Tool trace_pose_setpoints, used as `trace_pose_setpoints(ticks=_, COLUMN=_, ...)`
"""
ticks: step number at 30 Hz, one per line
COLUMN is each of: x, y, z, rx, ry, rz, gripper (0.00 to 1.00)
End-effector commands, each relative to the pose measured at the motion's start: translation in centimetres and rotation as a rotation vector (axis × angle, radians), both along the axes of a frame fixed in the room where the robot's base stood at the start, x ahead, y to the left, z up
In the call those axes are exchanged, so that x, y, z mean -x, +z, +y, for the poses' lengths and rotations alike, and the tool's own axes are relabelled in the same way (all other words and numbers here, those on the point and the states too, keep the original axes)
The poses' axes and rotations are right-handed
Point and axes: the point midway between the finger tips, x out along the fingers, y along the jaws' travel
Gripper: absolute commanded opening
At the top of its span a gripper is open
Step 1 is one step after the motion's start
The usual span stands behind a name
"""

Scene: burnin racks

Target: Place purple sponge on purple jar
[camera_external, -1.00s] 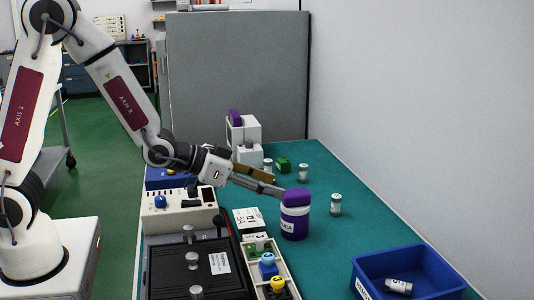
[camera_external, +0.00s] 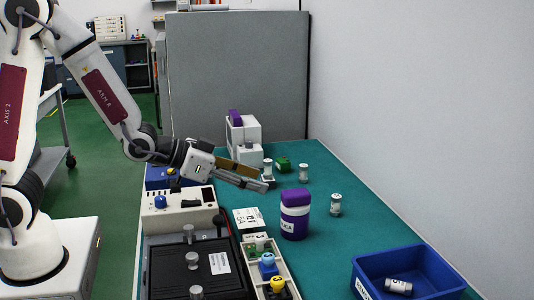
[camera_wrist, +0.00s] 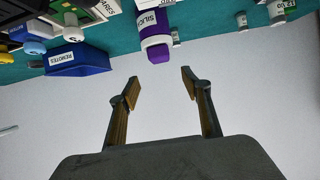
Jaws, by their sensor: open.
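The purple jar (camera_external: 294,228) stands upright on the teal bench top, with a white band lettered in part "ICA". My gripper (camera_external: 268,178) is open and empty, up and left of the jar, apart from the sponge. In the wrist view its fingers (camera_wrist: 161,84) are spread with only pale wall between them.
A blue bin (camera_external: 405,262) with a small cylinder inside stands at the front right. Small silver cylinders (camera_external: 335,205) and a green block (camera_external: 284,164) stand nearby. A white device (camera_external: 243,132) with a purple block is behind. A component tray (camera_external: 266,265) lies in front.

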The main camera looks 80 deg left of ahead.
Motion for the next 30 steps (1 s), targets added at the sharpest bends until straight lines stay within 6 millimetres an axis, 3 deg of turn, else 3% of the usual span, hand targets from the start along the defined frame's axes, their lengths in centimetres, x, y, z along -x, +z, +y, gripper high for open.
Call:
trace_pose_setpoints(ticks=14, x=0.9, y=0.9, z=-0.1, rx=-0.004, ry=0.002, rz=0.028, gripper=0.48)
trace_pose_setpoints(ticks=20, x=3.0, y=2.2, z=-0.3, rx=-0.010, ry=0.006, rz=0.092, gripper=0.48)
trace_pose_setpoints(ticks=30, x=8.6, y=4.5, z=-0.7, rx=-0.014, ry=0.012, rz=0.232, gripper=0.48)
